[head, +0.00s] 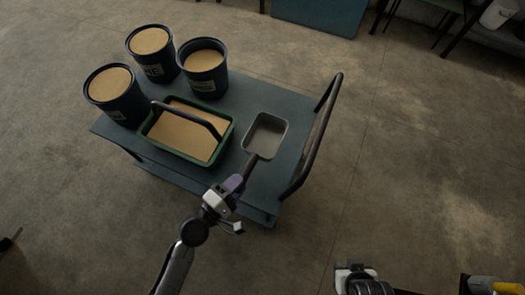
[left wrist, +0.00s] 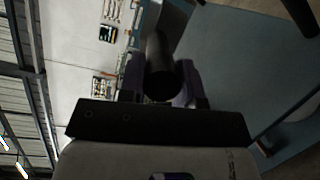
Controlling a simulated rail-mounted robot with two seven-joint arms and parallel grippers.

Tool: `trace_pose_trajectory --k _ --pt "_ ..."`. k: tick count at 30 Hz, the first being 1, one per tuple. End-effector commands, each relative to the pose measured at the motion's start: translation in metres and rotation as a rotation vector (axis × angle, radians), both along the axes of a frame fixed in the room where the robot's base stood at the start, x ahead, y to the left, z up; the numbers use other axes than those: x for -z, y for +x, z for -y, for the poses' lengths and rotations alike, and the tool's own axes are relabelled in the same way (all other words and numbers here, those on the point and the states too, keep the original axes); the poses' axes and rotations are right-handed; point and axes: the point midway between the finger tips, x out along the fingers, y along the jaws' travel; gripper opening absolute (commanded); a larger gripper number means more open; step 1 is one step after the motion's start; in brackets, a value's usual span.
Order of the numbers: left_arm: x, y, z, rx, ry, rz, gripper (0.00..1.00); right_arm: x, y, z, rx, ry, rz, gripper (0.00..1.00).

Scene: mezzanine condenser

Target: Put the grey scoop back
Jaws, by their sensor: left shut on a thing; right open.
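The grey scoop (head: 267,134) is at the right part of the blue cart top in the head view, beside the green basket. Its dark handle points towards me. My left gripper (head: 237,183) is shut on the end of that handle. In the left wrist view the dark round handle (left wrist: 158,70) sits between the fingers of my left gripper (left wrist: 160,88). I cannot tell whether the scoop's pan touches the cart top or is just above it. My right gripper (head: 355,268) is open and empty at the bottom edge of the head view, over the floor.
The blue cart (head: 243,90) has a dark push handle (head: 313,140) on its right. A green basket (head: 228,143) with tan contents and a dark carrying handle is left of the scoop. Three dark buckets (head: 117,108) with tan contents stand further left.

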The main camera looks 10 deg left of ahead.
Motion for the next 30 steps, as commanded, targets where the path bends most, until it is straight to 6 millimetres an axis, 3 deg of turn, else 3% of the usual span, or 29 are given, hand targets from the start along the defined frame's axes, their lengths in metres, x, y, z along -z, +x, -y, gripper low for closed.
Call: trace_pose_trajectory --k 1,3,9,14,17,30 --pt "0.029 -0.004 0.003 -0.002 0.0 -0.002 0.03 0.024 0.0 0.001 -0.002 -0.003 -0.001 0.43" --pt "0.046 -0.008 0.005 -0.006 0.0 -0.001 0.03 0.037 0.0 0.002 -0.004 -0.005 0.0 0.43" --pt "0.078 -0.017 0.01 -0.015 0.001 0.001 0.03 0.06 0.0 0.002 -0.003 -0.006 0.0 0.43" --pt "0.091 -0.017 0.011 -0.019 0.0 0.002 0.03 0.068 0.0 0.001 -0.002 -0.004 0.0 0.43" --pt "0.1 -0.007 0.008 -0.02 0.001 0.004 0.03 0.075 0.0 0.001 0.001 -0.002 0.0 0.43" --pt "0.15 0.073 -0.018 -0.02 0.001 0.003 0.03 0.113 -0.001 -0.001 0.005 0.006 -0.001 0.43"
